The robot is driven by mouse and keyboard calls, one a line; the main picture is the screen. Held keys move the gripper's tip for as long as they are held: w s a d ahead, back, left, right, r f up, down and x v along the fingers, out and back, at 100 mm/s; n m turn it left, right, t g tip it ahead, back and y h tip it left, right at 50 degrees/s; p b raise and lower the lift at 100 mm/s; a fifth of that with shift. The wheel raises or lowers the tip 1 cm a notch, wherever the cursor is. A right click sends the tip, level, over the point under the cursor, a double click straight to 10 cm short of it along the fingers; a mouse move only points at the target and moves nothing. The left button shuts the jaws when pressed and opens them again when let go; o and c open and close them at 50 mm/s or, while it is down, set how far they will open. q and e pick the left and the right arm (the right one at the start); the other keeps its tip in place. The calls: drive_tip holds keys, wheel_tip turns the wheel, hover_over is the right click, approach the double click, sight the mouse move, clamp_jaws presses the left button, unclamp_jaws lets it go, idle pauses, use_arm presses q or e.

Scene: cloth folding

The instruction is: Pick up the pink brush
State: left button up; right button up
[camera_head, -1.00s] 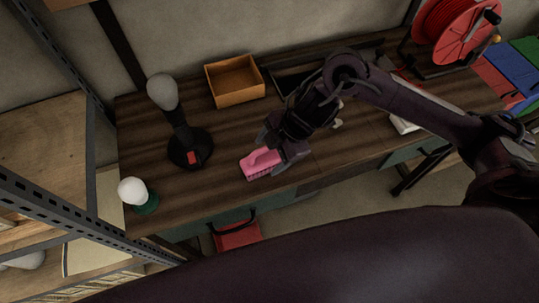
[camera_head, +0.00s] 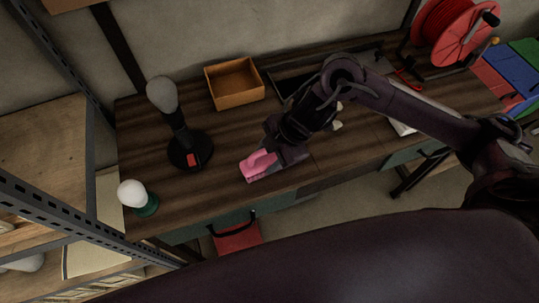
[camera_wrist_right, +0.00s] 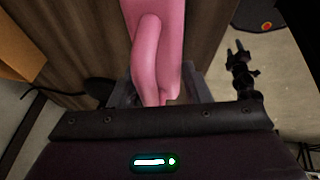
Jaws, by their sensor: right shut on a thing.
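The pink brush (camera_head: 258,163) is at the front edge of the wooden workbench, just right of the lamp's base. In the right wrist view the brush (camera_wrist_right: 155,45) fills the upper middle, with its handle between the fingers. My right gripper (camera_head: 279,155) is shut on the brush, and its fingers (camera_wrist_right: 170,88) show on both sides of the handle. The gripper hides the brush's right end. Whether the brush touches the bench top I cannot tell. My left gripper is not in view.
A black lamp (camera_head: 185,135) stands left of the brush. A white bulb on a green base (camera_head: 146,203) is at the bench's left corner. An open orange box (camera_head: 236,84) lies behind. A red cable reel (camera_head: 447,30) stands far right. Bare bench (camera_head: 225,125) lies between lamp and box.

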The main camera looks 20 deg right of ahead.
drive_tip(key=shift+w+r, duration=0.1)
drive_tip(key=shift+r, duration=0.65)
wheel_tip(320, 180, up, 18)
drive_tip(key=p, duration=0.4)
drive_tip(key=shift+r, duration=0.2)
